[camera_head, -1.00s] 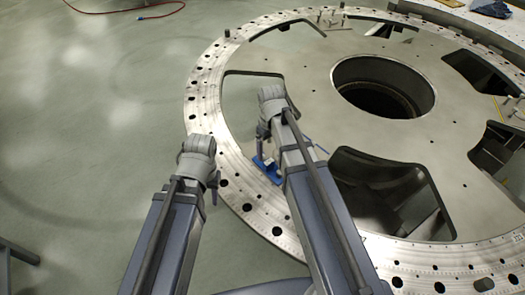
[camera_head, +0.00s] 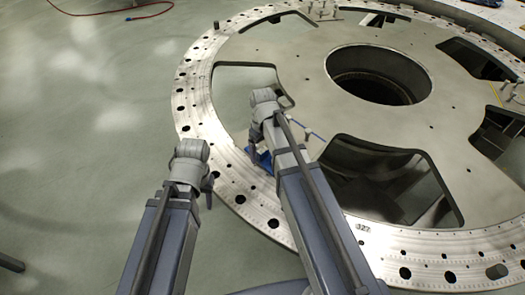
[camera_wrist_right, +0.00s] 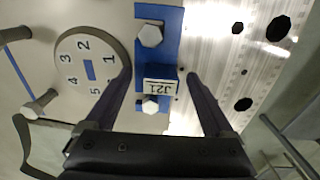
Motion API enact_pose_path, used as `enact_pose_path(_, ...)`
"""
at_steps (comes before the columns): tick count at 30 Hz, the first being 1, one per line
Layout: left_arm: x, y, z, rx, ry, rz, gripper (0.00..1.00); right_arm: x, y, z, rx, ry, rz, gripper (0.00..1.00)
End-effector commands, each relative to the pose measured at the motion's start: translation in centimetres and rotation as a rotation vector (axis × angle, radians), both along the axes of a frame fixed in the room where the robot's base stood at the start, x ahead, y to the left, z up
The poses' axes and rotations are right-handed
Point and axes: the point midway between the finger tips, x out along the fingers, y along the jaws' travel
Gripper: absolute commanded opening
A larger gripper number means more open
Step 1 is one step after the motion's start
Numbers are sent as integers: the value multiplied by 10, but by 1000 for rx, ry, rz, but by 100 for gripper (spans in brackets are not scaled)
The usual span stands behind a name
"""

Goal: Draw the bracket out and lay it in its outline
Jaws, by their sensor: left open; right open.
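In the right wrist view, a small block marked J21 (camera_wrist_right: 161,86) sits on a blue patch (camera_wrist_right: 174,45) on the plate, between two hex bolt heads (camera_wrist_right: 150,35). I cannot tell whether this block is the bracket, or whether the blue patch is its outline. My right gripper (camera_wrist_right: 158,85) is open, one finger on each side of the block, with nothing held. In the head view my right gripper (camera_head: 254,140) is over the plate's rim, partly hiding the blue patch (camera_head: 263,160). My left gripper (camera_head: 209,188) is open and empty at the rim's outer edge.
The large turret plate (camera_head: 290,75) has a drilled rim, several cut-out openings and a round central hole (camera_head: 378,75). A round numbered disc (camera_wrist_right: 90,65) lies left of the block, close to a finger. Open floor (camera_head: 90,130) lies to the left.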

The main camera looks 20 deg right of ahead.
Motion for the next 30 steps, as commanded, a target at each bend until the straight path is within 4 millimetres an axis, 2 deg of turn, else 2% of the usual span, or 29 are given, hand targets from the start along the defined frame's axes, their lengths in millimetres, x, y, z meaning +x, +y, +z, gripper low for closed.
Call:
enact_pose_path(4, 0, 0, 1, 0, 0, 0, 45, 0, 0, 1, 0, 0, 0, 88)
enact_pose_path(27, 0, 0, 1, 0, 0, 0, 45, 0, 0, 1, 0, 0, 0, 1)
enact_pose_path(30, 0, 0, 1, 0, 0, 0, 45, 0, 0, 1, 0, 0, 0, 0)
